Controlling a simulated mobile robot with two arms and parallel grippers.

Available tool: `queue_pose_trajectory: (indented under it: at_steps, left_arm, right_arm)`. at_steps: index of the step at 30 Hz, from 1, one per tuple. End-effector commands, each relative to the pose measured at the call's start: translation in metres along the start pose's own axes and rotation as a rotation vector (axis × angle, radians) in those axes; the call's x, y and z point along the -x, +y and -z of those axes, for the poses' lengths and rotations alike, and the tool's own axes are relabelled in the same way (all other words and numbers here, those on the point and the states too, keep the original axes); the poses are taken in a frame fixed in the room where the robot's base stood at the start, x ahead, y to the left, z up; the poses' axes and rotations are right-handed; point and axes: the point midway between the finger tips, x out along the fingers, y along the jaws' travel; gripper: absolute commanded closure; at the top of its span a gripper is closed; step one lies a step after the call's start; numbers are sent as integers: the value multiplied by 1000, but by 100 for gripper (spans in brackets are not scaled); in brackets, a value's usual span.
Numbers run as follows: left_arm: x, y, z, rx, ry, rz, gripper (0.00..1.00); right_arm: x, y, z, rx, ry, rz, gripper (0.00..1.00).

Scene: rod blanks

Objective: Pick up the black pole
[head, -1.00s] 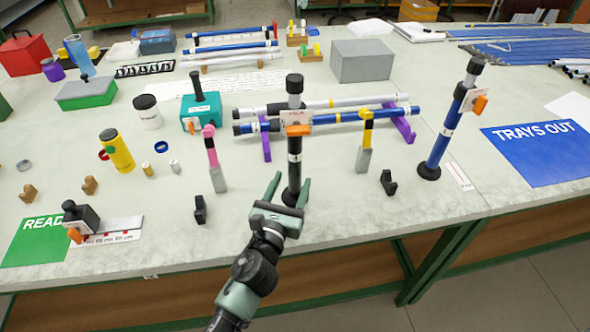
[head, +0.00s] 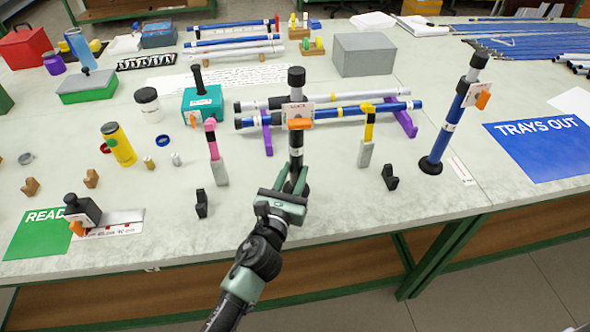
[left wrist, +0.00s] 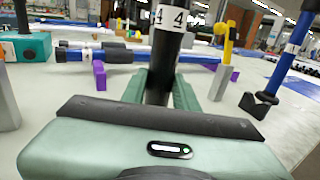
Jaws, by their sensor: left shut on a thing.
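The black pole (head: 296,145) stands upright near the front of the table, with a grey collar, a black cap, a white tag and an orange clip on its upper part. My left gripper (head: 296,186) is shut on the pole's lower part. In the left wrist view the pole (left wrist: 164,62) rises between the two green fingers (left wrist: 160,88), and a white label marked 4 shows on it. The fingers and palm hide the pole's foot. My right gripper is not in view.
A blue pole (head: 446,120) stands upright at the right. Behind the black pole, a white rod and a blue rod (head: 350,115) lie on purple stands (head: 402,122). Pink-topped (head: 214,150) and yellow-topped (head: 366,140) posts flank it. Small black holders (head: 202,203) stand near the front edge.

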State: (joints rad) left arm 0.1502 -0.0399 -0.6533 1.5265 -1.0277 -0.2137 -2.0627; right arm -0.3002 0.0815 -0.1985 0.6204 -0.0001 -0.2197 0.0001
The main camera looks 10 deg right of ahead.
Motion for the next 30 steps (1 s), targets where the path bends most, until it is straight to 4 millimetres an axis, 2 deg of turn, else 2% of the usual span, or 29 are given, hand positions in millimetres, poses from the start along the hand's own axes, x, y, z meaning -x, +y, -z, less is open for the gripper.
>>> queue_pose_trajectory:
  at_steps: [5,8,14,21,25,30]
  left_arm:
    - [-1,0,-22,-4,-7,2,100]
    - [-1,1,-42,-5,-8,2,100]
    - [0,0,-98,-7,-11,4,100]
    - [0,0,-159,-4,-10,2,100]
    - [0,0,-181,-3,-8,2,100]
    - [0,0,-197,-1,-6,2,100]
  right_arm:
    - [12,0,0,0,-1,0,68]
    - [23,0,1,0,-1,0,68]
    - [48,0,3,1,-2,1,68]
    - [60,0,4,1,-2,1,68]
    - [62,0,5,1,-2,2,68]
    - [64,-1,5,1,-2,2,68]
